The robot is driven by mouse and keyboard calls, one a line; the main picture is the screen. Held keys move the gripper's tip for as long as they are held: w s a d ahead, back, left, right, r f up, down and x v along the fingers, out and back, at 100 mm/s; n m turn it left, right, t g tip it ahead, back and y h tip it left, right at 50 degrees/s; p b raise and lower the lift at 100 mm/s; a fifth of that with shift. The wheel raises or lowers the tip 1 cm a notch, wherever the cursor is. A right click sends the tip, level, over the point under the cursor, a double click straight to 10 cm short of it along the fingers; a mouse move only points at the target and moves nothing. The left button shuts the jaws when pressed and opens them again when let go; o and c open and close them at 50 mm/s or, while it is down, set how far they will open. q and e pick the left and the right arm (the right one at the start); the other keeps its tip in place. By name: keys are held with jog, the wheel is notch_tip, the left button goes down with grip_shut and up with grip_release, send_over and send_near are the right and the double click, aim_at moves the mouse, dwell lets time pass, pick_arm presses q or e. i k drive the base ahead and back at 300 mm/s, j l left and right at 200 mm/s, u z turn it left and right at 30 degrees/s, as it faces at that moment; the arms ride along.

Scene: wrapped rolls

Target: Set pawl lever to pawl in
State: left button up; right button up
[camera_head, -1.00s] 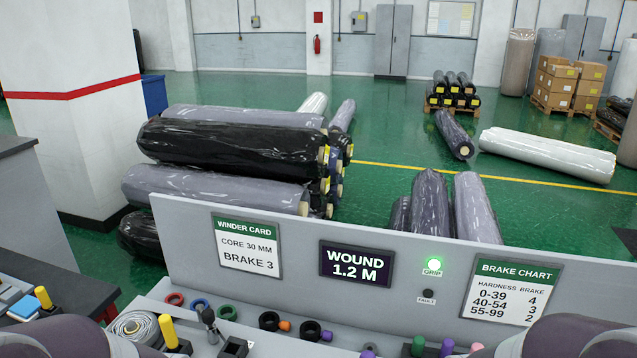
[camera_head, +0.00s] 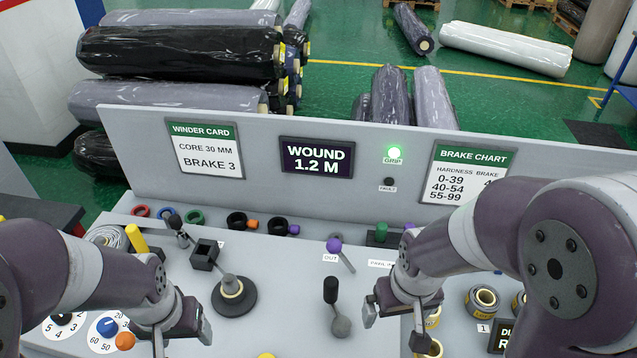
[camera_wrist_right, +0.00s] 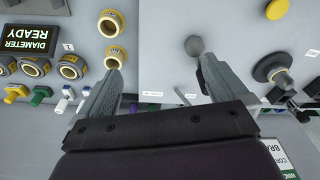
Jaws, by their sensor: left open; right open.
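The pawl lever, with a purple knob (camera_head: 334,246) on a grey stem, stands on the grey console between the OUT label (camera_head: 330,258) and the PAWL IN label (camera_head: 383,263). Its knob leans to the left, to the OUT side. My right gripper (camera_head: 395,322) is open and empty over the console, to the right of and nearer than the lever.
Yellow-lined rings (camera_head: 483,300) lie at right. The upright panel (camera_head: 290,205) backs the console.

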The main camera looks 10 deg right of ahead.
aim_at(333, 246)
jog(key=k+j, duration=0.1)
jog(key=j, duration=0.8)
jog(key=k+j, duration=0.15)
jog(key=j, duration=0.3)
jog(key=j+z, duration=0.1)
jog(key=j, duration=0.35)
jog(key=k, duration=0.05)
